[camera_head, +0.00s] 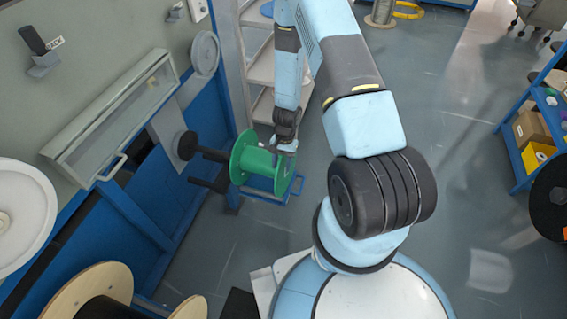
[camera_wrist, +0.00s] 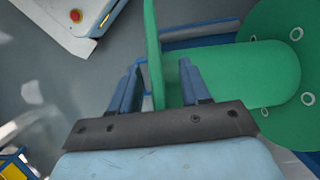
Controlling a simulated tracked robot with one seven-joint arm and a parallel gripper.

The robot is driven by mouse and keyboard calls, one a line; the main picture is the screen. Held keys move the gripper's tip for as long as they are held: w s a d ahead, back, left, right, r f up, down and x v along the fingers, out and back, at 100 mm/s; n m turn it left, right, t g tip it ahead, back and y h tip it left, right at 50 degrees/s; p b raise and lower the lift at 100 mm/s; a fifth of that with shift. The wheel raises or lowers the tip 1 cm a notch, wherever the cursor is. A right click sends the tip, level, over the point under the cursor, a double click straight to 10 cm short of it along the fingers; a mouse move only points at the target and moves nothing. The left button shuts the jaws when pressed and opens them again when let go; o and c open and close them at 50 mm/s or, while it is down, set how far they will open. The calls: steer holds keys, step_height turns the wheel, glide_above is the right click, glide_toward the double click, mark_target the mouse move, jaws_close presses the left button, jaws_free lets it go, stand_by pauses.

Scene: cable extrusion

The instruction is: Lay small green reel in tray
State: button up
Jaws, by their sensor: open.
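The green reel (camera_head: 250,163) is beside a dark spindle (camera_head: 208,152) at the blue machine. In the wrist view, one flange of the green reel (camera_wrist: 152,40) stands between the two fingers of my gripper (camera_wrist: 160,80), with the core and other flange to the right. The fingers are apart, one on each side of that flange; I cannot tell whether they touch it. In the head view, my gripper (camera_head: 286,150) is at the reel's right side. A blue-edged, tray-like part (camera_head: 293,192) shows below and right of the reel, partly hidden by it.
A second dark spindle (camera_head: 206,184) projects just below the first. A grey shelf rack (camera_head: 262,72) stands behind the reel. A blue shelf (camera_head: 528,130) with boxes is at the right. The floor (camera_head: 440,110) between is clear.

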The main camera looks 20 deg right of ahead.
steer(key=shift+s+d+f, duration=0.2)
steer(key=shift+s+d, duration=0.1)
steer(key=shift+s, duration=0.2)
steer(key=v, duration=0.9)
steer(key=w+v, duration=0.1)
steer(key=v, duration=0.4)
steer(key=shift+w+a+r, duration=0.1)
steer(key=shift+a+r, duration=0.1)
steer(key=shift+a, duration=0.1)
step_height(320, 180, up, 27)
steer(key=a+n+t, duration=0.1)
steer(key=n+t, duration=0.2)
steer(key=n, duration=0.1)
steer(key=s+d+r+n+t+h, duration=0.1)
steer(key=s+r+t, duration=0.4)
steer(key=s+r, duration=1.4)
steer(key=shift+s+d+r+n+h, duration=0.25)
steer(key=shift+d+n+h, duration=0.2)
steer(key=shift+n, duration=0.65)
steer(key=shift+c, duration=0.6)
